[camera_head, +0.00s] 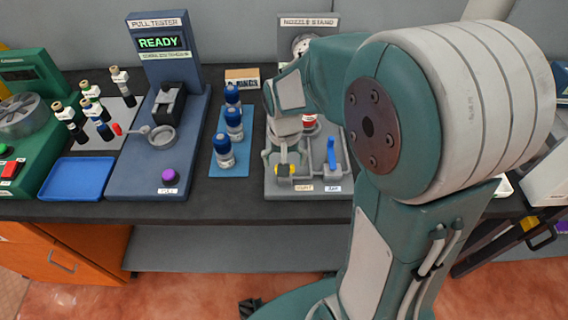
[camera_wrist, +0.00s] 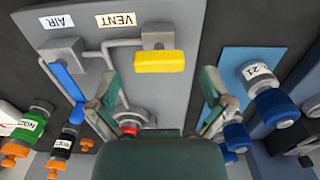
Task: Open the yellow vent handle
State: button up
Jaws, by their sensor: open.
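The yellow vent handle (camera_wrist: 160,61) is a short bar on a grey block under the VENT label (camera_wrist: 116,20) in the wrist view. The handle appears just beyond the fingertips, and I see no contact. In the head view my gripper (camera_head: 287,146) is above the stand, partly hidden by my arm.
The blue air handle (camera_wrist: 68,81) is left of the yellow one in the wrist view. Blue-capped bottles (camera_head: 234,123) stand on a blue mat (camera_head: 229,170) left of the stand. A red-banded part (camera_wrist: 130,129) sits on the stand. The pull tester (camera_head: 162,50) is farther left.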

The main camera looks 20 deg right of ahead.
notch_tip(320, 180, up, 11)
jog(key=shift+f, duration=0.15)
dwell(0.5)
jog(key=s+r+n+t, duration=0.3)
jog(key=s+r+t, duration=0.1)
jog(key=s, duration=1)
jog(key=shift+t, duration=0.8)
jog(key=shift+c, duration=0.3)
dwell(0.6)
